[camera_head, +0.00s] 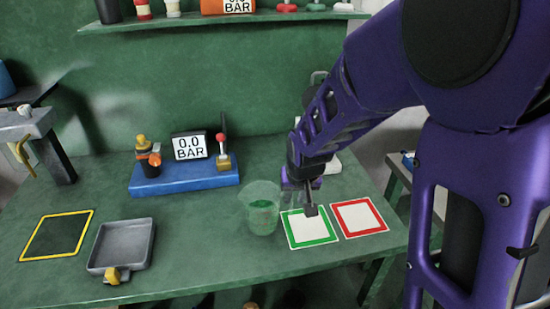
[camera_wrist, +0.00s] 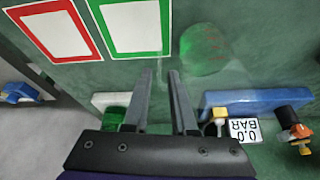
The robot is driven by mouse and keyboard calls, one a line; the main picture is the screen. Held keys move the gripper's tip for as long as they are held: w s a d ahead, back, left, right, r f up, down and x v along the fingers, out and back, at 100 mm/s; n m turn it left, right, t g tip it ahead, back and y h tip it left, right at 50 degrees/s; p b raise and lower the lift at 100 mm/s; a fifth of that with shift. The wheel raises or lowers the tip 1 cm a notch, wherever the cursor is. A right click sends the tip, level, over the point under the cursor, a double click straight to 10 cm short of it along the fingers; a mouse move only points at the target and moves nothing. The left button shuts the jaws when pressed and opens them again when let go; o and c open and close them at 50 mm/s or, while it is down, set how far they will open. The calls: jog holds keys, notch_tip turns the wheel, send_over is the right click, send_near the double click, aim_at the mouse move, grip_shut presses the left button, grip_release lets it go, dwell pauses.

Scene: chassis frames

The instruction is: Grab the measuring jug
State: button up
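The measuring jug (camera_head: 262,212) is a clear, see-through cup with a green tint, standing upright on the green bench left of the green-framed square. In the wrist view the jug (camera_wrist: 203,48) shows beyond my fingers, to the upper right. My gripper (camera_head: 309,207) is over the green-framed square, to the right of the jug and apart from it. In the wrist view my gripper (camera_wrist: 160,73) has its two grey fingers apart, with nothing held between them.
A green-framed square (camera_head: 309,229) and a red-framed square (camera_head: 360,218) lie right of the jug. A blue pressure-gauge base (camera_head: 185,178) stands behind left. A grey tray (camera_head: 122,245) and a yellow-framed dark square (camera_head: 57,235) lie left. Bench between tray and jug is clear.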

aim_at(292, 206)
jog(key=b+x, duration=0.4)
jog(key=x, duration=0.5)
jog(key=shift+r, duration=0.1)
jog(key=shift+c, duration=0.2)
grip_shut()
dwell(1.1)
